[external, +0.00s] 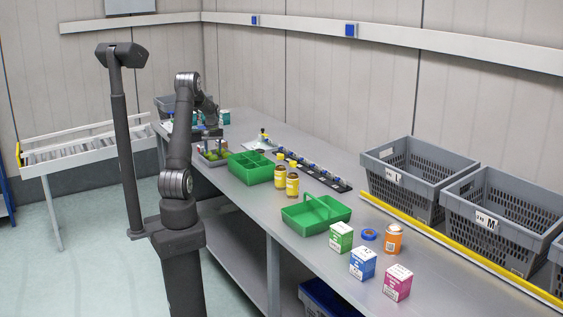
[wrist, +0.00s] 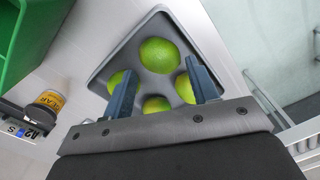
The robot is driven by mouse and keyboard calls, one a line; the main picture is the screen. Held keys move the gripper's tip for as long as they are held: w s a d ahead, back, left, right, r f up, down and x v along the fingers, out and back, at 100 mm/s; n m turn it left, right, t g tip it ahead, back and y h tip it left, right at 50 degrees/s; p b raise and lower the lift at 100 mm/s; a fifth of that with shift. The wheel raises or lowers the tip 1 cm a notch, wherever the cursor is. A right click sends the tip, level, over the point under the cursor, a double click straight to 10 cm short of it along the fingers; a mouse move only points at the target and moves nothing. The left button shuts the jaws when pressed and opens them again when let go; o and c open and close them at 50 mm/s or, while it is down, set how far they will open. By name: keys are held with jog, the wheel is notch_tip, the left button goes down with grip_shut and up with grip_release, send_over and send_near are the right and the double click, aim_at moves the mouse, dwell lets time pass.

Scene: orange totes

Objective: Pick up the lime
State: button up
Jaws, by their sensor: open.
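Several green limes lie in a grey tray (wrist: 105,74). In the wrist view one lime (wrist: 159,55) is near the tray's far end, ahead of the fingers. Another lime (wrist: 185,88) is by the right finger, one (wrist: 156,105) is between the fingers near the gripper body, and one (wrist: 115,81) is partly hidden by the left finger. My gripper (wrist: 162,88) is open over the tray, with no lime clasped.
A green divided box (external: 250,168) stands right beside the tray; its wall (wrist: 30,40) shows in the wrist view. Beyond it are yellow-labelled jars (external: 281,177), a green caddy (external: 316,214) and several small boxes (external: 362,263). Grey crates (external: 415,175) line the table's back.

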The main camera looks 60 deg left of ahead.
aim_at(214, 156)
notch_tip(214, 156, down, 4)
jog(key=shift+f, duration=0.2)
jog(key=c, duration=0.6)
jog(key=shift+r, duration=0.15)
jog(key=shift+r, duration=0.55)
notch_tip(214, 156, up, 3)
jog(key=shift+f, duration=0.15)
jog(key=w+d+r, duration=0.1)
jog(key=d+r, duration=0.1)
jog(key=d, duration=0.1)
jog(key=w+d+r, duration=0.1)
jog(key=d+r, duration=0.1)
jog(key=d, duration=0.2)
jog(key=w+d+r, duration=0.2)
jog(key=d+r, duration=0.1)
jog(key=d, duration=0.1)
jog(key=shift+r, duration=0.1)
